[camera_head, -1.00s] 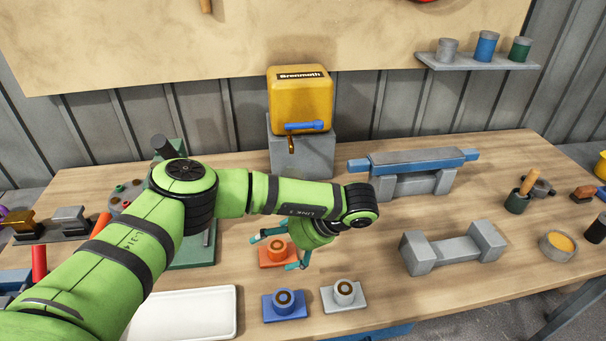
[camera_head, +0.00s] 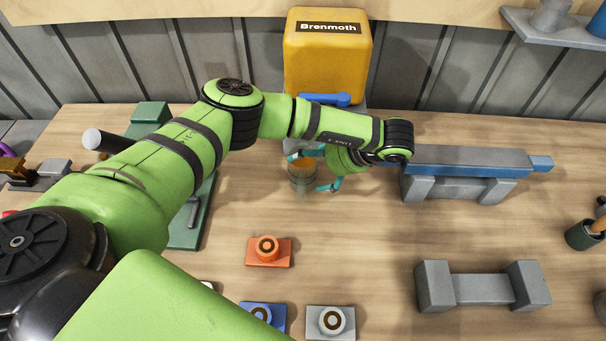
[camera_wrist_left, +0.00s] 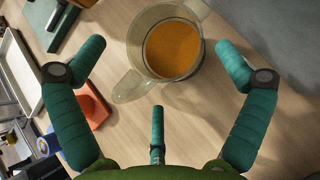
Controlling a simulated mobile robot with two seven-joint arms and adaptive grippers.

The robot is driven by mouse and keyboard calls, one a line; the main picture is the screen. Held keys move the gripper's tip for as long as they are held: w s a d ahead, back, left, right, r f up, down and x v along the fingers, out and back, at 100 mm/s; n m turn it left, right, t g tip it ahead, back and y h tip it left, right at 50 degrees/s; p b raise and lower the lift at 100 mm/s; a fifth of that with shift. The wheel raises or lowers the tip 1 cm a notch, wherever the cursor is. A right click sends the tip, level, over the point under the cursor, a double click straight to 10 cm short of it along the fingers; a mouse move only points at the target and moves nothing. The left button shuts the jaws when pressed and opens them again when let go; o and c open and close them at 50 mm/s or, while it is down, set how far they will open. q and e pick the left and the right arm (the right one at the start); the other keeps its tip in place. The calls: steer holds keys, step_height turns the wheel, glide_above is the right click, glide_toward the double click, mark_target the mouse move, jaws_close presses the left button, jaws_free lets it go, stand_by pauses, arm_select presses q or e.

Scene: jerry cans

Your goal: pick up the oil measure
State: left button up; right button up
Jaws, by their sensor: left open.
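The oil measure (camera_head: 303,178) is a see-through cup with orange-brown oil in it. It stands upright in front of the yellow can, partly hidden by my gripper in the head view. In the left wrist view the measure (camera_wrist_left: 167,48) shows from above, its pale handle pointing to the lower left. My left gripper (camera_head: 313,171) is open, with its teal fingers spread on either side of the measure. I see no grip on it. My right gripper is not in view.
A yellow can (camera_head: 328,62) with a blue lever stands behind. A blue and grey bar on supports (camera_head: 465,160) lies right of the gripper. An orange block (camera_head: 268,252), a grey dumbbell-shaped block (camera_head: 483,288) and a green base (camera_head: 193,225) stand nearer. Bare wood lies between them.

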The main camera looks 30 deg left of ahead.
arm_select(q)
steer(key=x, duration=0.3)
steer(key=shift+w+f, duration=0.1)
steer(key=shift+f, duration=0.25)
steer(key=shift+a, duration=0.1)
steer(key=c, duration=1.6)
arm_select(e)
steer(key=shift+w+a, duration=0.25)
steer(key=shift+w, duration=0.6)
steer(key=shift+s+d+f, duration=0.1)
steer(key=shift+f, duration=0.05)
